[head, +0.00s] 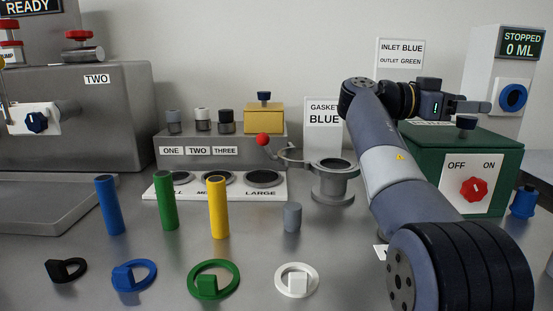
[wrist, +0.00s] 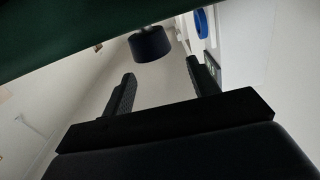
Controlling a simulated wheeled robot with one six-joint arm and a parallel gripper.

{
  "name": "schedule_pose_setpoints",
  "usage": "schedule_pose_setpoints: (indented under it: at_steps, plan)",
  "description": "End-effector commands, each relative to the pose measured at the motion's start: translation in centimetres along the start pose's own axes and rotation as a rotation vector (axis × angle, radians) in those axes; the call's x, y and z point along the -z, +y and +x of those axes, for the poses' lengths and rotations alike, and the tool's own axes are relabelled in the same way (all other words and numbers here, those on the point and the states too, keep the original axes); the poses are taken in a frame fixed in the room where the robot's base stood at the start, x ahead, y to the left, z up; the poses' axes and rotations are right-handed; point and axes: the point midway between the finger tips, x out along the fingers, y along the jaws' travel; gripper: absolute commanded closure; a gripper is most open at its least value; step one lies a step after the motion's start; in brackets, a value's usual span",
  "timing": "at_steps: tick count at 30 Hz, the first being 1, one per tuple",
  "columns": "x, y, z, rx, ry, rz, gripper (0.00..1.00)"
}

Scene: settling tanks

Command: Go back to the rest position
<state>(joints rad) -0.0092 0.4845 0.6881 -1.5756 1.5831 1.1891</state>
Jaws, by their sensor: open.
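My arm reaches up on the right of the head view and ends in my gripper (head: 478,106), held above the green box (head: 450,150). A small dark knob (head: 467,122) stands on the box's top, just below my gripper. In the wrist view, the two black fingers of my gripper (wrist: 160,68) are apart, with nothing between them. A dark knob (wrist: 150,44) shows beyond the fingertips, under a dark green surface (wrist: 60,25) along the top. I cannot tell the exact gap between fingers and knob.
The green box's front has a red dial (head: 474,189) marked OFF and ON. A metal cup-shaped holder (head: 333,185) stands left of my arm. Blue, green and yellow cylinders (head: 218,208) and several rings (head: 297,281) occupy the bench front. A STOPPED display (head: 521,43) stands behind right.

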Motion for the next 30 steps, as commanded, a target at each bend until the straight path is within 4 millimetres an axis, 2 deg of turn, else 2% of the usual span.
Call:
schedule_pose_setpoints:
  at_steps: [1,10,12,27,28,30]
  plan:
    - [1.5,-0.1,0.0,0.0,0.0,0.0,0.43]
    - [6.7,-0.1,0.0,0.0,-0.001,0.0,0.43]
    - [4.0,-0.1,0.0,0.0,-0.001,-0.006,0.43]
    - [-4.7,0.1,0.0,0.0,0.001,-0.005,0.43]
    - [-3.3,0.0,0.0,0.0,0.001,-0.019,0.43]
    - [-2.6,-0.2,0.0,0.0,0.001,-0.05,0.43]
